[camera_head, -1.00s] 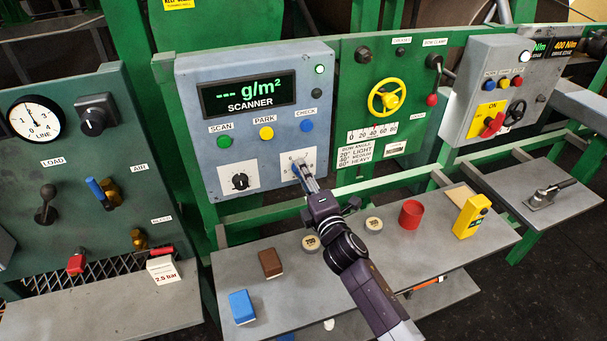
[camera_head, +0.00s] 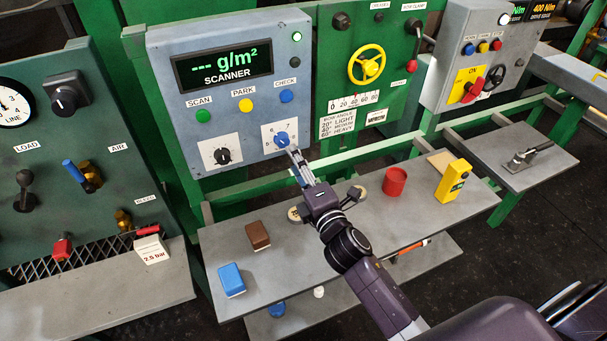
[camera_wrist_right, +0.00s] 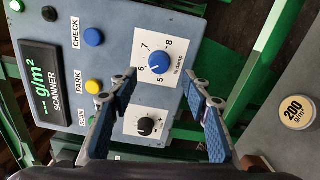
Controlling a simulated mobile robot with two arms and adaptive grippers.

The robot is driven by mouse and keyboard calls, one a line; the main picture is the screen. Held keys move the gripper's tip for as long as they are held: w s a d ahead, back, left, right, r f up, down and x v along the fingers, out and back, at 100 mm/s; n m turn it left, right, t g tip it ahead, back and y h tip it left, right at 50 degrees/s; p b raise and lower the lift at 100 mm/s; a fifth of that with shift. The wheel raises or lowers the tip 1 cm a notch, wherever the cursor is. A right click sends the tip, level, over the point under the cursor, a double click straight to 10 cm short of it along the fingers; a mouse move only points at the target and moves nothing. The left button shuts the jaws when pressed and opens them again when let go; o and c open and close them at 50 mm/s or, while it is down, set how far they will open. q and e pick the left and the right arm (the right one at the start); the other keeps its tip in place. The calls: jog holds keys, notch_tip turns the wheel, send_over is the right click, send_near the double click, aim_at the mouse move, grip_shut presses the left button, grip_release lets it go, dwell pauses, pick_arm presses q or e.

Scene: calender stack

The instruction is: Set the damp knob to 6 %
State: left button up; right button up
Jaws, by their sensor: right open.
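The damp knob (camera_head: 281,139) is blue and round, on a white dial plate at the lower right of the scanner panel. In the right wrist view the damp knob (camera_wrist_right: 158,62) shows with the numbers 5 to 8 around it. A light mark is on its face, but I cannot tell exactly which number it points at. My right gripper (camera_head: 294,156) is just below and in front of the knob, open and empty. In the wrist view its fingers (camera_wrist_right: 161,82) are spread, with the knob beyond their tips, apart from them. My left gripper is out of view.
A black knob (camera_head: 222,156) is left of the damp knob. SCAN, PARK and CHECK buttons (camera_head: 246,105) are above. The shelf (camera_head: 330,245) below holds a brown block (camera_head: 258,236), a blue block (camera_head: 231,280), a red cup (camera_head: 395,181) and a yellow device (camera_head: 453,180).

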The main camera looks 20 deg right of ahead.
jog(key=shift+s+d, duration=0.1)
jog(key=shift+s, duration=2.25)
